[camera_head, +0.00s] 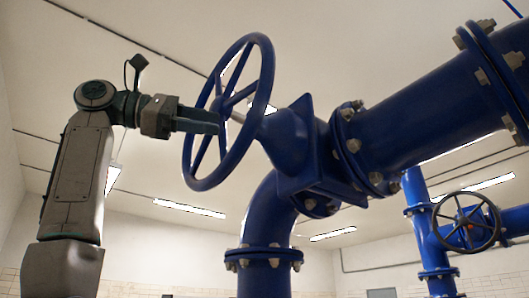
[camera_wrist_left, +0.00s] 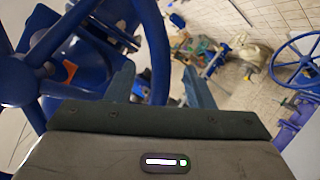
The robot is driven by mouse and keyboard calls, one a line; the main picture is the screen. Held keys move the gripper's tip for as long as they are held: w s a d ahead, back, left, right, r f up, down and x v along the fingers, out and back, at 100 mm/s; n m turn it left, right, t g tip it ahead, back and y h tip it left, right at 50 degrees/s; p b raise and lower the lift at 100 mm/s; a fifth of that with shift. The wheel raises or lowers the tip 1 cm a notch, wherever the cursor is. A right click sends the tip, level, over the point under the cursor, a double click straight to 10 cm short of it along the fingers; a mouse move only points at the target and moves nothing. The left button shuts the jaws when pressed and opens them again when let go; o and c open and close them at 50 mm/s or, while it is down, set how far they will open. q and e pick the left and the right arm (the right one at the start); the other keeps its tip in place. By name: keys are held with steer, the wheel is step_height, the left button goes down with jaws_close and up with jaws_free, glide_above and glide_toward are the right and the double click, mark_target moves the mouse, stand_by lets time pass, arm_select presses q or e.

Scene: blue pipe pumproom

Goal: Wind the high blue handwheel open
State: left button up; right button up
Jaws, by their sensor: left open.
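The high blue handwheel (camera_head: 262,95) is a spoked ring on a stem in front of the big blue valve. It fills the upper left of the left wrist view (camera_wrist_left: 157,45), with its hub and spokes at the left edge. My left gripper (camera_head: 217,122) reaches in from the left at the wheel, its fingers overlapping the near rim and spoke area in the head view. In the left wrist view its fingers (camera_wrist_left: 160,82) are apart and the rim passes between them. I cannot tell whether they touch it. My right gripper is in neither view.
The blue valve body (camera_head: 305,150) and thick pipe (camera_head: 430,115) stand right behind the wheel. A smaller dark handwheel (camera_head: 467,222) is lower right. The wrist view shows another blue wheel (camera_wrist_left: 297,62) and cluttered equipment below. Room left of the wheel holds only my arm.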

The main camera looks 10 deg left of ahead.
mark_target(245, 130)
arm_select(q)
steer(key=p+x, duration=0.4)
steer(key=x, duration=0.5)
steer(key=shift+w+d+r, duration=0.1)
steer(key=shift+w+d, duration=0.1)
steer(key=shift+w, duration=0.15)
steer(key=shift+w+d+p, duration=0.35)
steer(key=shift+d+p, duration=0.1)
steer(key=shift+p, duration=0.05)
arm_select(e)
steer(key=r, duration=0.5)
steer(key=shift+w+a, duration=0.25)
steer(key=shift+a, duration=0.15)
arm_select(q)
steer(key=shift+a, duration=0.1)
jaws_close()
steer(key=shift+s, duration=0.1)
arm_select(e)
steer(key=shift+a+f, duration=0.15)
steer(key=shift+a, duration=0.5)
